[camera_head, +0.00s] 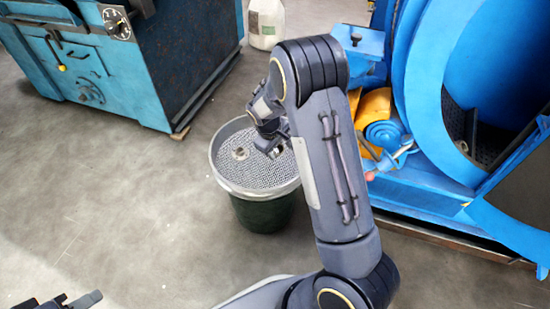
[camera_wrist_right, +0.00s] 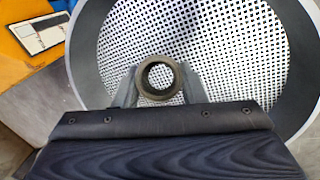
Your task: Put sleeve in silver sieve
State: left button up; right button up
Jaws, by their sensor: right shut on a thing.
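The silver sieve (camera_head: 228,172) is a round perforated pan with a pale rim, on top of a dark green bucket. My right gripper (camera_head: 271,147) is over the sieve, pointing down. In the right wrist view its fingers are shut on the sleeve (camera_wrist_right: 158,96), a short brownish metal ring, with the perforated sieve floor (camera_wrist_right: 215,50) behind it. The gap between sleeve and sieve floor is hard to judge. A small round metal piece (camera_head: 240,153) lies on the sieve's left part in the head view. My left gripper (camera_head: 80,300) shows only partly at the bottom left edge.
A blue drum machine (camera_head: 425,80) stands at the right, with yellow parts (camera_head: 374,108) near the sieve. A blue cabinet machine (camera_head: 100,85) is at the upper left. A white container (camera_head: 266,25) stands behind. The grey floor at left is clear.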

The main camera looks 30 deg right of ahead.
jog(key=x, duration=0.1)
jog(key=b+x, duration=0.1)
jog(key=x, duration=0.2)
jog(key=shift+w+a+f+b, duration=0.2)
jog(key=shift+w+a+b, duration=0.15)
jog(key=shift+r, duration=0.1)
jog(key=o, duration=1.1)
jog(key=shift+o, duration=0.2)
